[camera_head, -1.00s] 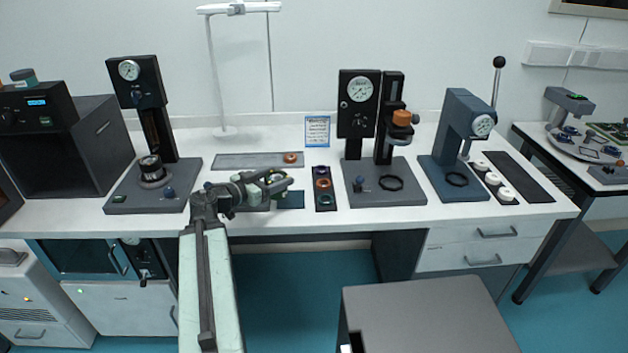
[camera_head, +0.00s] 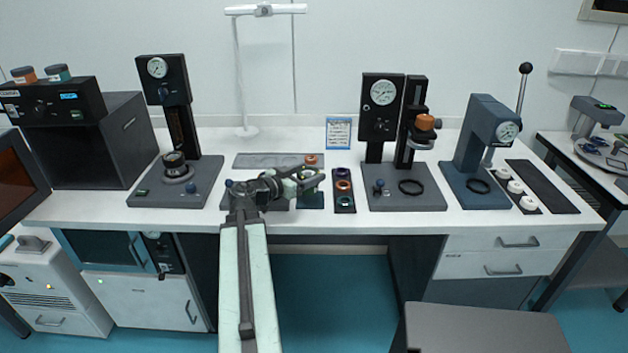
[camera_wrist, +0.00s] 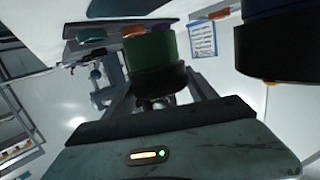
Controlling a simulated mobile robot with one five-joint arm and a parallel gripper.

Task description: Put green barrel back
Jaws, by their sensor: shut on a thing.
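In the wrist view a green barrel (camera_wrist: 152,52) with a black lower band sits between the fingers of my gripper (camera_wrist: 160,82), which is shut on it. In the head view my gripper (camera_head: 308,182) is low over the middle of the white bench, near its front. The held barrel is too small and too mixed with the fingers to make out clearly there. A teal-topped container (camera_head: 58,72) and an orange-topped container (camera_head: 23,74) stand on the dark instrument at the far left.
A narrow dark rack (camera_head: 343,207) with colored rings lies right of my gripper. A gauge press (camera_head: 165,85) stands left, another (camera_head: 382,110) right, and a blue lever press (camera_head: 488,140) beyond. A grey tray (camera_head: 265,160) lies behind. A grey surface (camera_head: 485,328) is at the front right.

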